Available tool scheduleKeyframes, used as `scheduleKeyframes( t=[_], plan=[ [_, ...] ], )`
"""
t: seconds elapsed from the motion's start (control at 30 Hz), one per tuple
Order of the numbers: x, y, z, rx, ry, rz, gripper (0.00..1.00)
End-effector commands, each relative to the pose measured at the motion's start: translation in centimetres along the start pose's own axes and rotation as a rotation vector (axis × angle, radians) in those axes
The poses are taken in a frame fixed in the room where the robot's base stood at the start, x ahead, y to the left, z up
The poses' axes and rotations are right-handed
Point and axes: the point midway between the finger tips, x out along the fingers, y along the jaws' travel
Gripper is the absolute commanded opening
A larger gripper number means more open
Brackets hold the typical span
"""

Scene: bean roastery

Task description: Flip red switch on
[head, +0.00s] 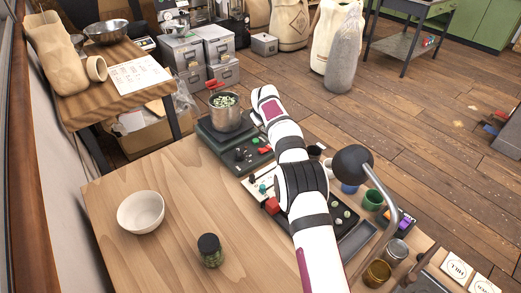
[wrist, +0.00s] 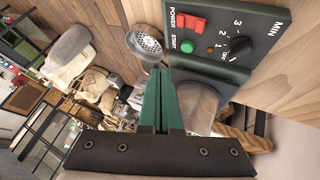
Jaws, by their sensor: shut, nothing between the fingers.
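The red switch (wrist: 196,25) sits beside the word POWER on a dark green control panel (wrist: 262,52). A green START button (wrist: 187,46) and a black MIN dial (wrist: 240,46) share the panel. I cannot tell the switch's on or off state. In the wrist view my gripper (wrist: 163,72) has its green fingers together with nothing between them. The tips appear below and left of the switch, apart from it. In the head view the panel (head: 243,157) is in front of a metal pot, and my fingers are not clear there.
The metal pot (head: 226,118) with green contents stands just behind the panel. A white bowl (head: 141,212) and a green-filled jar (head: 210,250) are on the wooden table. A lamp (head: 352,164) and several cups stand at right.

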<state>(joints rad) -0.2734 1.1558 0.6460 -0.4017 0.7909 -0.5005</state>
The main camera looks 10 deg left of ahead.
Motion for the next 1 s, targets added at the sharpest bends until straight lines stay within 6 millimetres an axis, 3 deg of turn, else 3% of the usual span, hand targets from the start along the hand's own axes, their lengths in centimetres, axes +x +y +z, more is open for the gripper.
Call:
scheduleKeyframes(
  t=[0.5,1.0],
  plan=[
    [4.8,-3.6,3.6,0.0,-0.001,-0.001,0.0],
    [5.4,-4.0,4.0,0.0,-0.001,-0.001,0.0]
  ],
)
